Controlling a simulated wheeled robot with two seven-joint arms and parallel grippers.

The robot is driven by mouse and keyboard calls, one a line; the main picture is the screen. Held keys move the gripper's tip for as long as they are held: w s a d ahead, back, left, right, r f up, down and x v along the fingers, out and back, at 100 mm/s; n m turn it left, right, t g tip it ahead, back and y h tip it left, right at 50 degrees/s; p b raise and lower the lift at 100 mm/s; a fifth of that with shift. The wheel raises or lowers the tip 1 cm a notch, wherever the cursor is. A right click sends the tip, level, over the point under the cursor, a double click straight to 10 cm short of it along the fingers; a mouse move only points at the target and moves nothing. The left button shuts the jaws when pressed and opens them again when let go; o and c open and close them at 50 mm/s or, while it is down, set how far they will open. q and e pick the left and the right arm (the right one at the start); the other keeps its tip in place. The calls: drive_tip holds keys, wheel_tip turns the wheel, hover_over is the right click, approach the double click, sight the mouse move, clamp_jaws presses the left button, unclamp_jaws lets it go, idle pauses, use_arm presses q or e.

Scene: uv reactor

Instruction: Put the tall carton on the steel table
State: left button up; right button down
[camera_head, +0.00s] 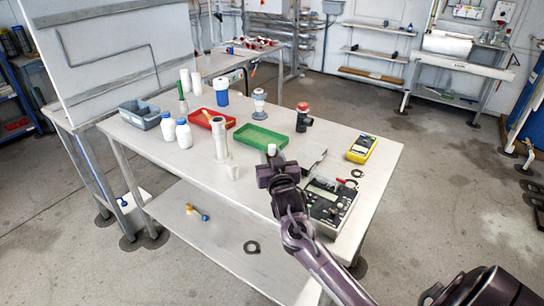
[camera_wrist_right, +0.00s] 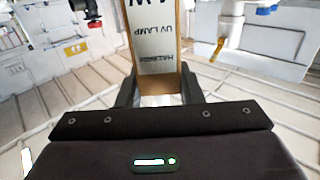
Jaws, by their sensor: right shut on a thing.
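My right gripper (camera_head: 271,163) is over the front part of a long, pale table (camera_head: 160,155), which looks like the steel table. In the right wrist view the gripper (camera_wrist_right: 158,97) is shut on the tall carton (camera_wrist_right: 156,45), a brown box with a silver face printed "UV LAMP". The carton's far end runs out of that view at the top. In the head view only a small pale piece shows at the fingertips, and the gripper hides the rest. I cannot tell whether the carton touches the tabletop. My left gripper is not in view.
A green tray (camera_head: 261,136), a red tray (camera_head: 212,118), white bottles (camera_head: 184,135) and a white cylinder (camera_head: 219,140) stand on the table. A yellow meter (camera_head: 361,149) and a grey instrument (camera_head: 328,200) are at the right. Bare tabletop lies at the front left.

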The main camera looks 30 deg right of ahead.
drive_tip(key=c, duration=1)
unclamp_jaws()
drive_tip(key=shift+f, duration=0.1)
drive_tip(key=b+v, duration=0.1)
drive_tip(key=v, duration=1.1)
drive_tip(key=shift+b, duration=0.35)
